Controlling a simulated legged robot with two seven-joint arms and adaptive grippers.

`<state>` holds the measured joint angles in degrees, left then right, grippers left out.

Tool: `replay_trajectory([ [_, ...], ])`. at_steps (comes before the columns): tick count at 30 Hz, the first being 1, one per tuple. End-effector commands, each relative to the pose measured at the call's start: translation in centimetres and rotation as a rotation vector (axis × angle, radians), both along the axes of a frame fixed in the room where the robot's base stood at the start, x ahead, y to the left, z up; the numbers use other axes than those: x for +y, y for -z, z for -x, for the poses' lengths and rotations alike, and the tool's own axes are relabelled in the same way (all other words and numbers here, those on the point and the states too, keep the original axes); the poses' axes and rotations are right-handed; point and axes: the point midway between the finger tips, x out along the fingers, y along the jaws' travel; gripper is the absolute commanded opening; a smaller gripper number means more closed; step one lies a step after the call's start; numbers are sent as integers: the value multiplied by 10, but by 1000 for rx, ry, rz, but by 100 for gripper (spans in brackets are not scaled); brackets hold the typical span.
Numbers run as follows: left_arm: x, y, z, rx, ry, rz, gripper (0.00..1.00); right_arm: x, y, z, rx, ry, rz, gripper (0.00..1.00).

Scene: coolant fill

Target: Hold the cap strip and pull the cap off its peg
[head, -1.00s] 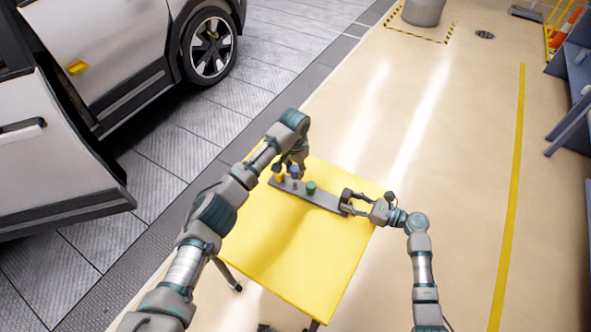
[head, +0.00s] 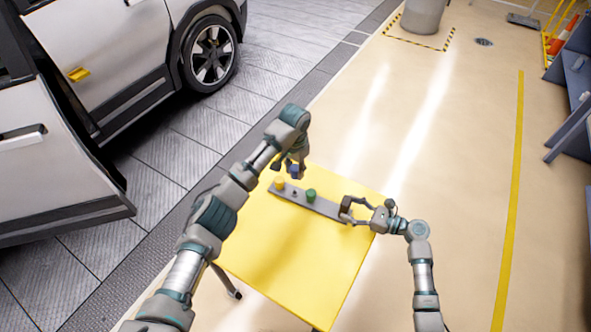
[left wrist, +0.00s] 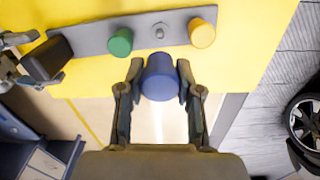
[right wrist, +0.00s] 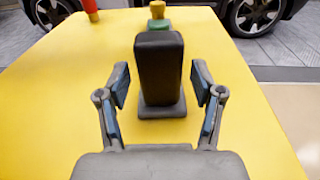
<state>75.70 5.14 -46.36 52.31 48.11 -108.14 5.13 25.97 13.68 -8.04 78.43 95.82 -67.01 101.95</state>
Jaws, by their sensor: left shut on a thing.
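The grey cap strip (head: 322,206) lies on the yellow table. It carries a green cap (head: 311,195), a yellow cap (head: 279,183) and a bare peg (left wrist: 159,30) between them. My left gripper (left wrist: 160,82) is shut on the blue cap (left wrist: 160,80), held off the strip beside the bare peg in the left wrist view. My right gripper (right wrist: 160,85) is open around the black block (right wrist: 159,65) at the strip's right end. Gaps show between the block and both fingers in the right wrist view.
The yellow table top (head: 290,260) is clear in front of the strip. A light-coloured car (head: 110,60) with open door stands at left. A red object (right wrist: 90,8), not clearly identifiable, shows at the top of the right wrist view. Open floor lies right of the table.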

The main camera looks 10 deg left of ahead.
Motion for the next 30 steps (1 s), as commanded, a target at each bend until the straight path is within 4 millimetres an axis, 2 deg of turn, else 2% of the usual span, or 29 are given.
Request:
replay_trajectory([
  [11, 0, 0, 0, 0, 0, 0, 12, -5, 0, 1, 0, 1, 1, 75],
  [14, 0, 0, 0, 0, 0, 0, 12, -18, 0, 5, 2, 2, 3, 75],
  [24, 0, 1, 0, 0, 0, 0, 12, -87, -7, 29, 2, 2, 3, 75],
  [30, 0, 1, 0, 0, 0, 0, 12, -110, -9, 37, 2, 1, 2, 75],
])
